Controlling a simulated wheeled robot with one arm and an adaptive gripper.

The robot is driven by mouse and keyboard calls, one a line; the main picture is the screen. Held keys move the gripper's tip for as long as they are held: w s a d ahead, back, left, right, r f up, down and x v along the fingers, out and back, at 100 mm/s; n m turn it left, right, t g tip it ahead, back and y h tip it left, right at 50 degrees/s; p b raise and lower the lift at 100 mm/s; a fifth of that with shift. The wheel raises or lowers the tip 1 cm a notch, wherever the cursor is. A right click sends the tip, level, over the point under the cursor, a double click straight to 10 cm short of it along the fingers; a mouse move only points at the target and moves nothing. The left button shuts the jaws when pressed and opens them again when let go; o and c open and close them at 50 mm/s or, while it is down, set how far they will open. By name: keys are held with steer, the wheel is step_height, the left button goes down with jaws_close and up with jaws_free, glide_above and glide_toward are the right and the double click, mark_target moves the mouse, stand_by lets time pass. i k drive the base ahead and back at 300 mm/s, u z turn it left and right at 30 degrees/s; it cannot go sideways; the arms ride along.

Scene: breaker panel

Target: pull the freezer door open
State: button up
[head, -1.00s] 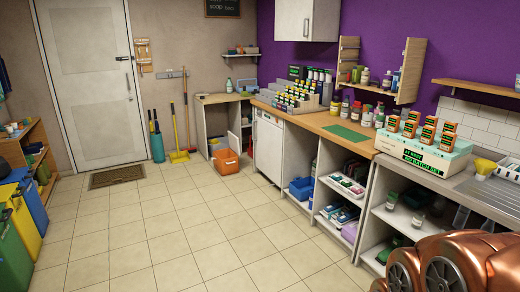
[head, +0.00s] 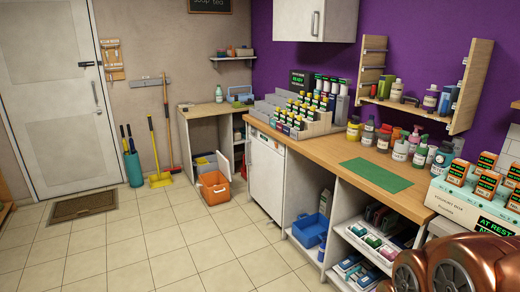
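A white door panel (head: 264,178) stands under the wooden counter, left of the open shelves. It looks like the freezer door, and it appears shut and flush with the counter front. A small dark handle or fitting shows near its top edge; its details are too small to tell. My copper-coloured arm parts fill the lower right corner, well apart from the door. My gripper is not in view, so its state is hidden.
The tiled floor (head: 150,255) in front of the panel is clear. An orange bin (head: 215,190) stands on the floor left of it. Open shelves with a blue crate (head: 310,230) lie right of it. Bottles and a rack (head: 292,120) stand on the counter (head: 330,150).

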mark_target(266, 166)
steer(key=u, duration=0.15)
steer(key=i, duration=1.85)
steer(key=u, duration=0.65)
steer(key=i, duration=1.7)
steer(key=u, duration=0.5)
steer(key=i, duration=0.95)
steer(key=u, duration=0.2)
